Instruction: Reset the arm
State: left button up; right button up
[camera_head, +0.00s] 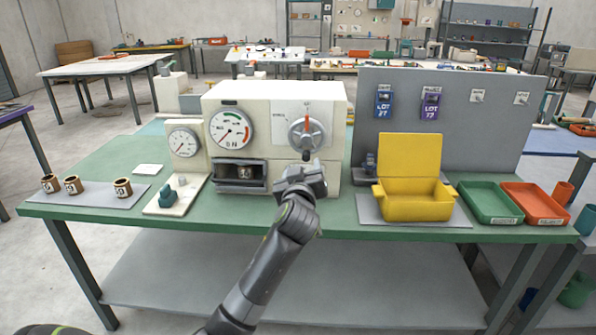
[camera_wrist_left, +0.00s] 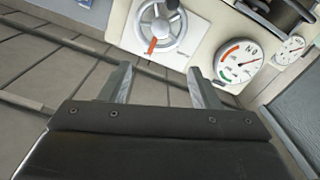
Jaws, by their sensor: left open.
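My left gripper (camera_head: 304,172) is in front of the cream winder machine (camera_head: 262,105), just below its round knob. It is open, and nothing shows between its two fingers in the left wrist view (camera_wrist_left: 158,88). The knob (camera_head: 306,133) is a grey handwheel with a red pointer and a dark handle hanging down in the head view. The knob also shows in the left wrist view (camera_wrist_left: 160,25), beyond the fingers and apart from them. My right gripper is not in view.
A gauge (camera_head: 231,127) and an open slot (camera_head: 240,174) are left of the knob. Several brown spools (camera_head: 72,184) stand at the table's left. An open yellow box (camera_head: 415,203), a green tray (camera_head: 490,205) and an orange tray (camera_head: 535,205) stand at the right.

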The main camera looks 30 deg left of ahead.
pick_arm(q)
notch_tip(320, 180, down, 23)
jog(key=m+g+h, duration=0.3)
jog(key=m+g, duration=0.1)
jog(key=s+f+m+g+h, duration=0.1)
jog(key=s+f+g, duration=0.1)
jog(key=s+f, duration=0.65)
jog(key=s+f+m+g+h, duration=0.1)
jog(key=s+f, duration=0.3)
jog(key=f, duration=1)
jog(key=s+d+f+m+g+h, duration=0.15)
jog(key=s+f+g, duration=0.25)
jog(key=s+f, duration=1.35)
jog(key=s+d+f+g, duration=0.1)
jog(key=s+f, duration=0.1)
jog(key=s, duration=0.7)
jog(key=s+d+f+g, duration=0.1)
jog(key=s+f, duration=0.1)
jog(key=s, duration=0.7)
jog(key=s+d+f+m+g, duration=0.1)
jog(key=s+f, duration=0.1)
jog(key=s, duration=0.6)
jog(key=shift+s+d+f+g+h, duration=0.2)
jog(key=shift+s+f+g+h, duration=0.15)
jog(key=shift+s+f+g, duration=0.05)
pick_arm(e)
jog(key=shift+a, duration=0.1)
